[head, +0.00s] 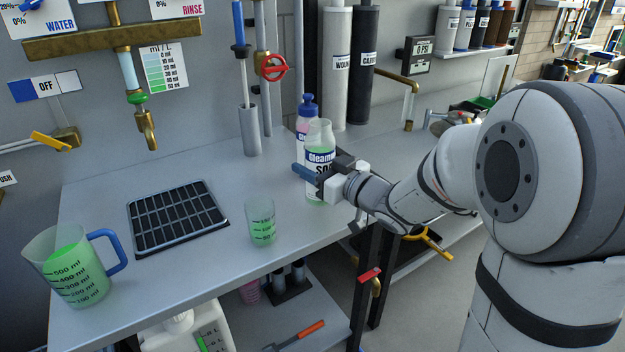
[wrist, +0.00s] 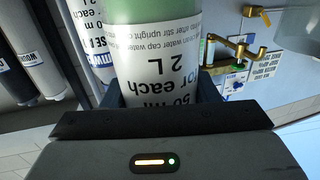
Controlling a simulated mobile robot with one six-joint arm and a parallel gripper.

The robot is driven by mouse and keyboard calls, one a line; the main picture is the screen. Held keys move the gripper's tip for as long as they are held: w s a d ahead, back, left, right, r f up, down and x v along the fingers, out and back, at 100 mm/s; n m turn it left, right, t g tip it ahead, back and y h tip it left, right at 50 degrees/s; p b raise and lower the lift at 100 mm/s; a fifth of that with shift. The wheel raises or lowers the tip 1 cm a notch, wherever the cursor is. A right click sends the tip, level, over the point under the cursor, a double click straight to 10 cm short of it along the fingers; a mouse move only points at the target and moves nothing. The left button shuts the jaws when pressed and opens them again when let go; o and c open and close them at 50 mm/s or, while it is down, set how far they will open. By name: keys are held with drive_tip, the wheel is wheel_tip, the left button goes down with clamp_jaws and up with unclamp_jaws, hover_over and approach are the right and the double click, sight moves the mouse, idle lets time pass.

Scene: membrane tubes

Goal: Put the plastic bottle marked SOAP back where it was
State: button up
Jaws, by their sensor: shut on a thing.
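The SOAP bottle (head: 319,165) is a clear plastic bottle with green liquid and a white-and-blue label. It stands upright at the right part of the bench, and I cannot tell whether its base touches the top. My gripper (head: 314,178) is shut around its lower body from the right. In the wrist view the bottle (wrist: 155,50) fills the middle, its label upside down, between my gripper's fingers (wrist: 165,97). A second bottle with a blue cap (head: 307,108) and pink liquid stands just behind it, partly hidden.
A small cup of green liquid (head: 261,222), a black grid tray (head: 177,216) and a blue-handled jug (head: 72,265) stand on the bench (head: 200,270). A grey tube holder (head: 249,130) stands at the back. Bare bench lies between cup and bottles.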

drive_tip(key=shift+f+b, duration=0.3)
drive_tip(key=shift+f, duration=1.25)
drive_tip(key=shift+f, duration=0.15)
drive_tip(key=o, duration=1.3)
drive_tip(key=shift+c, duration=0.2)
